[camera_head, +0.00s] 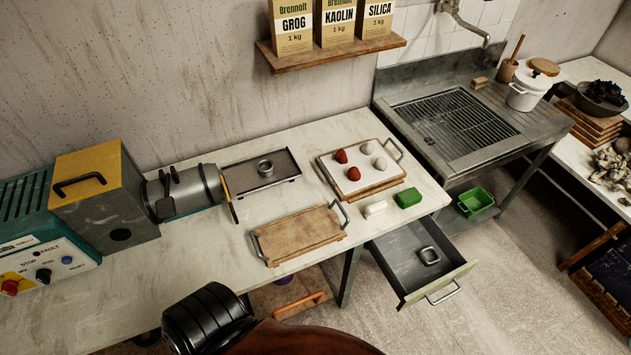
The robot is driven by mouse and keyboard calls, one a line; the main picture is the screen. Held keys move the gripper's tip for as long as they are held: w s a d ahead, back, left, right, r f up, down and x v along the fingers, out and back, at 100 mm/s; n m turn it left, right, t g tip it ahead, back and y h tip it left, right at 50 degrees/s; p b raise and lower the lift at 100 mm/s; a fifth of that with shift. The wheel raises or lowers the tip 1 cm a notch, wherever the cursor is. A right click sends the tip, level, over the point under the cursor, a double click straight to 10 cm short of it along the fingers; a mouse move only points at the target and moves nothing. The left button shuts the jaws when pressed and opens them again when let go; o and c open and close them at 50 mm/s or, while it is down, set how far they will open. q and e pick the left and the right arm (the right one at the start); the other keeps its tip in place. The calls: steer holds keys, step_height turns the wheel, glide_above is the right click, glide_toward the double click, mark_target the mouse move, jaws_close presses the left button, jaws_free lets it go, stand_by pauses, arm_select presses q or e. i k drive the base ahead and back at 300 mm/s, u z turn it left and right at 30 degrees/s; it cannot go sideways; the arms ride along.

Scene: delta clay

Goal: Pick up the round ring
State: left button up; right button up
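A round grey metal ring (265,168) lies flat near the middle of a dark rectangular tray (287,179) on the worktable. The tray is beside the nozzle end of a machine. A square metal ring with rounded corners (429,255) lies in an open drawer (405,277) under the table's right end. No gripper fingers of mine show in the head view.
The machine (105,200) with its barrel stands on the table's left. A wooden board with handles (298,236) lies in front of the dark tray. A tray (335,182) with red and pale lumps, a white block (375,208) and a green block (408,197) are at right.

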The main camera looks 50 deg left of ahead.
mark_target(266, 168)
steer(key=u, duration=4.7)
steer(key=k, duration=2.15)
steer(key=z, duration=0.9)
steer(key=i, duration=1)
steer(key=z, duration=0.05)
